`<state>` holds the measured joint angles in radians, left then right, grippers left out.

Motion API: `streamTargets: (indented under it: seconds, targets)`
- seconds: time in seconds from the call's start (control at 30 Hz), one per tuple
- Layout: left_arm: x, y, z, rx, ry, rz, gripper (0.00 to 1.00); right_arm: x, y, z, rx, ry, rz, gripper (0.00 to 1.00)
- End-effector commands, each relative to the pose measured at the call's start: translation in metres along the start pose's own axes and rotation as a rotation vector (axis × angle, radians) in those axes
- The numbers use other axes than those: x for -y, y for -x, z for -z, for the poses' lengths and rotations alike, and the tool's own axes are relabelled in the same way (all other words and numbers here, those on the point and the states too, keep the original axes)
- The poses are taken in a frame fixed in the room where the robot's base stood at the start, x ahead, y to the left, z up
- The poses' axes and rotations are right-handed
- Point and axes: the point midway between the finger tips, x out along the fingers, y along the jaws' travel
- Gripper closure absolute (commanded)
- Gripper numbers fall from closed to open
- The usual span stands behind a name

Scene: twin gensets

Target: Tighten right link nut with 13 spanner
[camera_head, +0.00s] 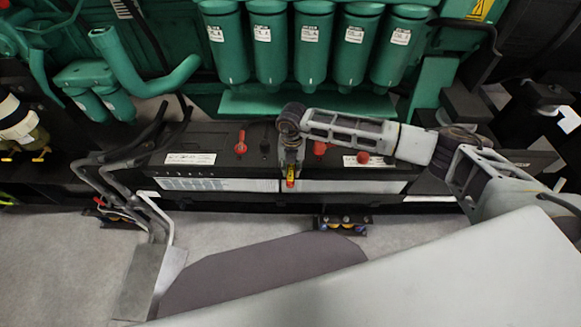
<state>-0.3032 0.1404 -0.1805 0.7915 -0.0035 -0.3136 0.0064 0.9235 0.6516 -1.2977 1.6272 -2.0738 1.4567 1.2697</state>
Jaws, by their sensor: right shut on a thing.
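My right gripper (291,168) comes in from the right over the black battery boxes and points down at their front edge. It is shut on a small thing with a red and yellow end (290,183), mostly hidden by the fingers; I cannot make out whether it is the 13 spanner. Red terminal caps show on the battery tops: one at left (240,146), one just right of the gripper (320,148) and one further right (363,157). The right link nut cannot be made out. My left gripper is not in view.
Several green filter canisters (313,50) stand behind the batteries, with a green pipe (140,75) at left. Grey bent bars (125,185) stand at the left end of the batteries. A small black rack (342,223) sits in front. The grey floor (60,270) is open at lower left.

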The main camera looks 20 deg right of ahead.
Motion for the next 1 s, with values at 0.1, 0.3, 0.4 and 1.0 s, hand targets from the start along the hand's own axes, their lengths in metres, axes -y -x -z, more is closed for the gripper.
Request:
streamTargets:
  seconds: [0.1,0.3,0.4,1.0]
  targets:
    - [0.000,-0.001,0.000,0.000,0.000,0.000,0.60,0.007,0.000,-0.001,0.001,0.041,0.001,1.00]
    - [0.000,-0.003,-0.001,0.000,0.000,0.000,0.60,0.020,0.000,-0.003,-0.001,0.147,0.001,1.00]
    - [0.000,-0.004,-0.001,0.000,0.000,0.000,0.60,0.026,0.000,-0.004,0.000,0.197,0.001,1.00]
    - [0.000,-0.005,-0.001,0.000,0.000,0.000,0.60,0.032,0.000,-0.004,-0.001,0.251,0.001,1.00]
